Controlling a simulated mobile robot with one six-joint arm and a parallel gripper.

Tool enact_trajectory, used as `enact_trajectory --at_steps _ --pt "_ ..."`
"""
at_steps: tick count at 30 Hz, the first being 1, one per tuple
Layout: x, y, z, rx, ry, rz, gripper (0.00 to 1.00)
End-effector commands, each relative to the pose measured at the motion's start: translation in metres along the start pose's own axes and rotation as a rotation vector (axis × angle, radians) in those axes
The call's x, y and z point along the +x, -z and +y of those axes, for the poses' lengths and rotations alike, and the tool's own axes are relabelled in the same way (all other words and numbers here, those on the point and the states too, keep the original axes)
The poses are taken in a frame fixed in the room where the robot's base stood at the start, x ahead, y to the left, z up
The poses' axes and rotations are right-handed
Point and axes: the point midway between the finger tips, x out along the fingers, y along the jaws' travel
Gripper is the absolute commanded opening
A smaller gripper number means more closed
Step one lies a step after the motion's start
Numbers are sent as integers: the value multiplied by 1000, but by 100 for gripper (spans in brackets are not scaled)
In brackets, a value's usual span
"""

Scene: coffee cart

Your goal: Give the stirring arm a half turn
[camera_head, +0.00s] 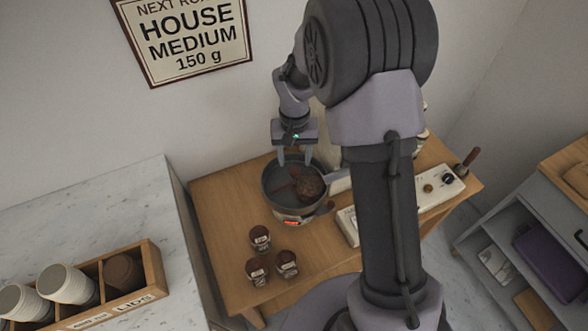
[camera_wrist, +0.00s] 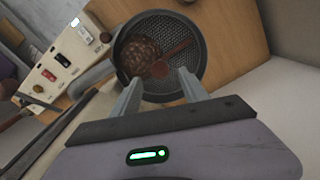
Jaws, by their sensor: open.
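The stirring arm (camera_wrist: 172,60) is a reddish-brown bar with paddles inside a round dark pan (camera_head: 268,197). A dark brown heap of beans (camera_head: 310,187) lies in the pan beside the arm. In the wrist view the heap (camera_wrist: 140,55) is left of the middle and the pan's mesh floor shows around it. My gripper (camera_head: 295,158) is above the back rim of the pan, pointing down. In the wrist view its two fingers (camera_wrist: 160,88) are apart with nothing between them, near the stirring arm. Whether a finger touches the arm is unclear.
Several small brown-lidded jars (camera_head: 260,238) stand on the wooden table (camera_head: 215,220) in front of the pan. A pale control panel (camera_head: 437,190) is to the right. A metal chute (camera_wrist: 92,77) adjoins the pan. A wooden cup box (camera_head: 152,268) is on the marble counter.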

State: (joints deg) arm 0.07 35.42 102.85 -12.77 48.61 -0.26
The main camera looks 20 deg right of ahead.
Motion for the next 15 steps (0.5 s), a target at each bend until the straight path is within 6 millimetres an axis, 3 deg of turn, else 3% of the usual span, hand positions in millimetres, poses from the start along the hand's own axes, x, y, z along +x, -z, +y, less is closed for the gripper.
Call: enact_trajectory --at_steps 1,6,15 --pt "15 -1 0 0 -1 -3 52" --pt "40 0 0 0 0 0 52" --pt "44 0 0 1 0 0 52"
